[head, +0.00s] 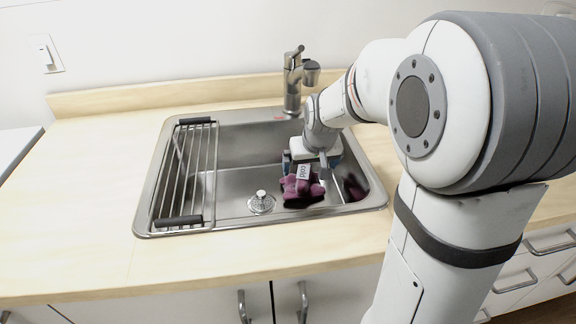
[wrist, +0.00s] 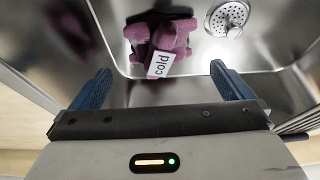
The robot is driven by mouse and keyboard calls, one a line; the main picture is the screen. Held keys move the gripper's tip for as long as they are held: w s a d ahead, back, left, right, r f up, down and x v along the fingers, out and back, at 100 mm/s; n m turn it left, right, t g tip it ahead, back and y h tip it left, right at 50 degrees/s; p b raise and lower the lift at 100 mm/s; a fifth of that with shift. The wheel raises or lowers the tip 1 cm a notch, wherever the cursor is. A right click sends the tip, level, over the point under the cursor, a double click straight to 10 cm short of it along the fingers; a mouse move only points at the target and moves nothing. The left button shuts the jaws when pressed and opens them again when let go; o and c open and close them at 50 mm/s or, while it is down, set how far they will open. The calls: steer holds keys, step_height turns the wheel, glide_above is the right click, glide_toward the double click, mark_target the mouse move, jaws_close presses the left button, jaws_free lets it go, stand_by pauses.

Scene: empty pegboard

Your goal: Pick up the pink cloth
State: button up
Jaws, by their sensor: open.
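The pink cloth (head: 301,188) lies crumpled on the floor of the sink, right of the drain. It looks dark pink to purple and carries a white tag reading "cold". In the wrist view the cloth (wrist: 163,42) is at the top middle, beyond the fingertips. My gripper (head: 303,164) is low in the sink at the cloth, and its white body hides part of the sink behind it. In the wrist view my gripper (wrist: 160,82) is open, with its two blue fingers spread wide and nothing between them. The cloth lies ahead of the gap.
The steel sink (head: 240,155) has a wire drying rack (head: 186,172) across its left side. A faucet (head: 293,85) stands behind the sink. The drain (head: 261,202) is left of the cloth. Sink walls surround the gripper. The wooden counter (head: 95,190) at left is clear.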

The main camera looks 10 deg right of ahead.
mark_target(304, 183)
steer(key=b+x, duration=0.1)
steer(key=x, duration=0.2)
steer(key=w+x, duration=0.1)
steer(key=x, duration=0.2)
steer(key=shift+w+d+b, duration=0.1)
steer(key=shift+b, duration=0.25)
steer(key=x, duration=0.7)
steer(key=shift+f+b, duration=0.25)
steer(key=shift+b, duration=0.05)
steer(key=shift+c, duration=0.3)
steer(key=c, duration=0.7)
steer(key=shift+r, duration=0.15)
